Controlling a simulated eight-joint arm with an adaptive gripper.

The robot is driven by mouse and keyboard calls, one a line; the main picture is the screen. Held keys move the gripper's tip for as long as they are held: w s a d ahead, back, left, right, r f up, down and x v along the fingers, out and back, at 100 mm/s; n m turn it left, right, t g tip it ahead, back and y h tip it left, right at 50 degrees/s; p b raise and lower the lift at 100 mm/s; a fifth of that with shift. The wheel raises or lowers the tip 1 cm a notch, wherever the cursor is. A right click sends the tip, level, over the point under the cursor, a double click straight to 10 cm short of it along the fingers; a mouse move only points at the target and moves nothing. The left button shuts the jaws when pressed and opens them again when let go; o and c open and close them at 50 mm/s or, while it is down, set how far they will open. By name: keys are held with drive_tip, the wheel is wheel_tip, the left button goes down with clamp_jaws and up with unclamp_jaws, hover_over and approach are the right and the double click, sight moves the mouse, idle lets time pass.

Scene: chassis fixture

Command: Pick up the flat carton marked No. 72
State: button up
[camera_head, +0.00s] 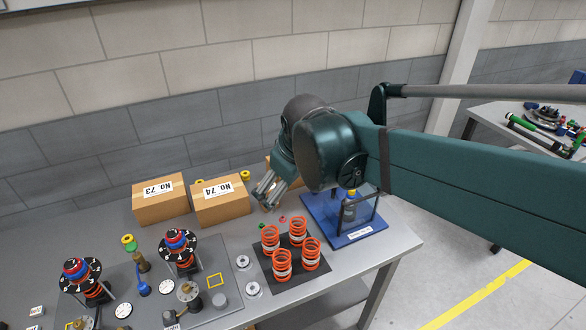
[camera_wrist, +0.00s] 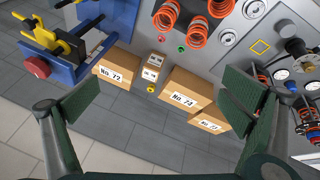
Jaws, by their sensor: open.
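The flat carton marked No. 72 (camera_wrist: 122,64) is brown with a white label. In the wrist view it lies left of centre, just beyond my left finger, beside the blue stand. In the head view my gripper (camera_head: 266,191) mostly hides it, and its label cannot be read there. My gripper also shows in the wrist view (camera_wrist: 163,88), with its two green-padded fingers wide apart and nothing between them. It is above the back of the bench, and I see no contact with the carton.
Carton No. 74 (camera_head: 221,205) and carton No. 73 (camera_head: 161,206) stand to the left in the head view. Small labelled boxes (camera_wrist: 151,72) sit between No. 72 and No. 74. Orange springs (camera_head: 282,265) and a blue stand (camera_head: 347,236) are close by.

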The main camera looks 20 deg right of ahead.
drive_tip(key=w+d+f+n+g+h+p, duration=0.15)
drive_tip(key=w+d+n, duration=0.25)
drive_tip(key=w, duration=0.7)
drive_tip(key=w+d+f+n+g+p, duration=0.1)
drive_tip(key=w+d+n+p, duration=0.2)
drive_tip(key=w, duration=0.8)
drive_tip(key=w+d+f+n+g+p, duration=0.1)
drive_tip(key=w+d+f+n, duration=0.1)
drive_tip(key=w+f, duration=0.3)
drive_tip(key=w+d+f+n+h+p, duration=0.1)
drive_tip(key=w+d+f+n, duration=0.1)
drive_tip(key=w+d+f, duration=0.1)
drive_tip(key=w+d+f+n+g+h+p, duration=0.1)
drive_tip(key=w+d+f+n+p, duration=0.1)
drive_tip(key=w+f, duration=0.4)
drive_tip(key=shift+w+d+f+n+g, duration=0.15)
drive_tip(key=shift+w+f+n+g, duration=0.2)
drive_tip(key=shift+w, duration=0.1)
drive_tip(key=shift+w+d+f, duration=0.1)
drive_tip(key=shift+w+f, duration=0.05)
drive_tip(key=shift+f, duration=0.2)
drive_tip(key=shift+f, duration=0.1)
drive_tip(key=shift+x, duration=1.2)
drive_tip(key=shift+d+f, duration=0.15)
